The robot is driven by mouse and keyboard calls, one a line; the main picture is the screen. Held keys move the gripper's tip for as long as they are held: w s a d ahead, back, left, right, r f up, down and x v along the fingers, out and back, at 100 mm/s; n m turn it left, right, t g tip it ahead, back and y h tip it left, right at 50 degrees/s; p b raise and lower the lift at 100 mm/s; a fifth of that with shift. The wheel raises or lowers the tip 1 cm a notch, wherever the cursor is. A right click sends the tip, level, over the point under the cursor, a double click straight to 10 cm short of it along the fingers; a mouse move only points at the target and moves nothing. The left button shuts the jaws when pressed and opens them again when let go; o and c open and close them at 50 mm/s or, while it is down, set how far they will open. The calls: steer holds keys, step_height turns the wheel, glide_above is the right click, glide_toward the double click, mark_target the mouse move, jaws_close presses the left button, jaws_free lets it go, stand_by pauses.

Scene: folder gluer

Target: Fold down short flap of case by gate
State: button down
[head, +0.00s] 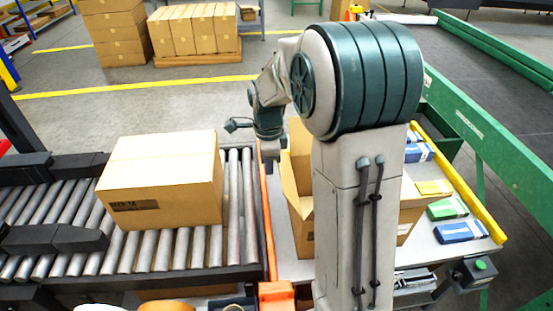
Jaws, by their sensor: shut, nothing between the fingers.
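The open case (302,225) is a brown cardboard box on the grey table, just right of the orange gate (268,235). One flap (300,145) stands up at its far side, and another panel on its left side leans outward. My arm hides the middle of the case and most of its opening. My gripper (269,157) is shut and empty, pointing down beside the far left corner of the case, near the gate's far end. I cannot tell whether it touches the flap.
A closed carton (165,180) sits on the roller conveyor (235,200) left of the gate. Blue, green and yellow packs (448,208) lie on the table's right side, by a yellow rail (455,180). A green-button box (475,270) is at the front right.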

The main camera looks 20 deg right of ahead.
steer(key=shift+s+d, duration=0.2)
steer(key=shift+d, duration=0.8)
steer(key=shift+s+d, duration=0.25)
steer(key=shift+d, duration=0.75)
steer(key=shift+s+d, duration=0.2)
steer(key=shift+d, duration=0.9)
